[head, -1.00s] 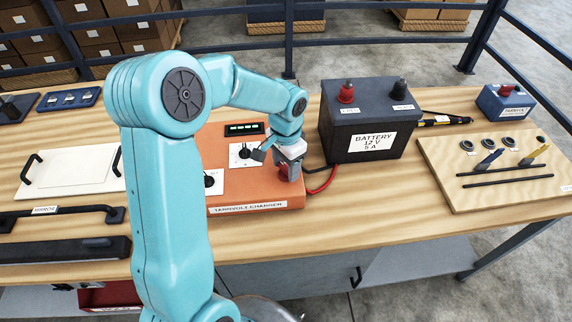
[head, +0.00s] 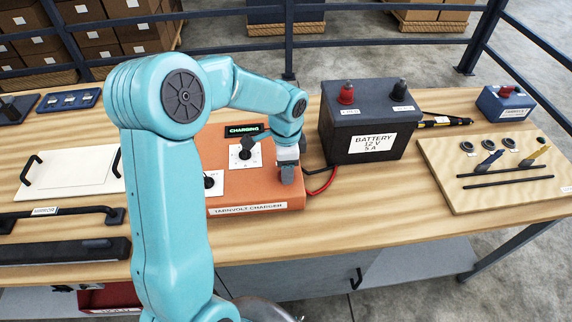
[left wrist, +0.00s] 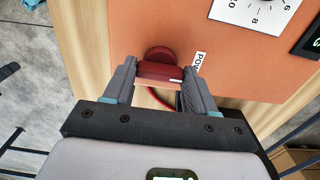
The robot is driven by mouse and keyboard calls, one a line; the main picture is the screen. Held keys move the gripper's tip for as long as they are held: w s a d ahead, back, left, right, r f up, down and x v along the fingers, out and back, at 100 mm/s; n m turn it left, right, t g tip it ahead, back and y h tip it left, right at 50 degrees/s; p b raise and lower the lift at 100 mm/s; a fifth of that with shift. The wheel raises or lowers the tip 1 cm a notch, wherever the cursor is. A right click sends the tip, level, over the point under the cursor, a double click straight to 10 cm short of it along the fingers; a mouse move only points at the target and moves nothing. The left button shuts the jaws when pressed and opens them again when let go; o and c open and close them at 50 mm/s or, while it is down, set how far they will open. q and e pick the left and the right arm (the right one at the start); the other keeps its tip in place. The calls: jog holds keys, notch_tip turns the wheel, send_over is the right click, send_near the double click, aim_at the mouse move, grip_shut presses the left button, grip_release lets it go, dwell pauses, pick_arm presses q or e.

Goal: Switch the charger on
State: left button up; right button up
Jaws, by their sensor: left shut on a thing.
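The orange charger (head: 262,191), labelled TARNVOLT CHARGER, lies on the wooden bench. Its small display (head: 243,130) reads CHARGING in green. A dial with a black knob (head: 244,153) is below the display, and a second black knob (head: 209,182) is partly behind my arm. My left gripper (head: 287,175) is at the charger's right end. In the left wrist view its fingers are shut on a red switch (left wrist: 160,70), beside a partly hidden label starting "POW" (left wrist: 198,62). The switch is hidden by the gripper in the head view. My right gripper is not in view.
The dark battery (head: 365,130) stands right of the charger, with a red cable (head: 322,182) between them. A tool board (head: 500,180) and blue box (head: 503,103) are further right. A white panel (head: 75,173) and dark bars lie left.

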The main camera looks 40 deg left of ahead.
pick_arm(q)
jog(key=shift+w+r, duration=0.1)
jog(key=shift+r, duration=0.05)
jog(key=o, duration=1)
jog(key=shift+o, duration=0.2)
notch_tip(320, 180, up, 16)
jog(key=shift+b, duration=0.3)
jog(key=shift+s, duration=0.2)
